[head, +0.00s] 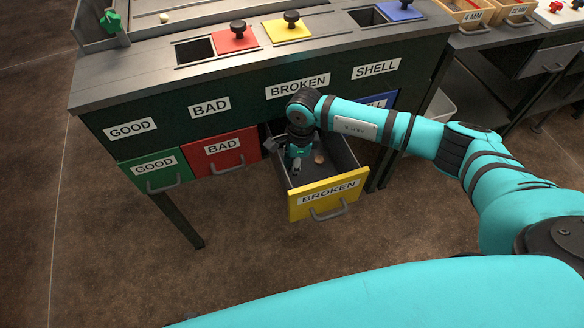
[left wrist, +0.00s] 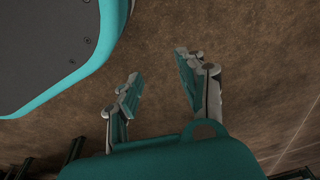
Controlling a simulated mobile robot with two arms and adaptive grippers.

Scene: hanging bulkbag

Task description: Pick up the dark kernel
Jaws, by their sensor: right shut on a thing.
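My right gripper (head: 296,166) reaches down into the open yellow BROKEN drawer (head: 330,192). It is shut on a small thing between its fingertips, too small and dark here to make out. A small brown kernel-like piece (head: 319,157) lies on the drawer floor, just right of the gripper and apart from its fingertips. I cannot tell for sure which piece is the dark kernel. My left gripper (left wrist: 160,82) is open and empty in the left wrist view, above the brown floor, away from the drawer.
The green GOOD drawer (head: 155,173) and red BAD drawer (head: 220,153) are shut. On the bench top are a red lid (head: 236,42), a yellow lid (head: 288,30) and a blue lid (head: 402,10). A pale small piece (head: 164,18) lies in the tray at the back left.

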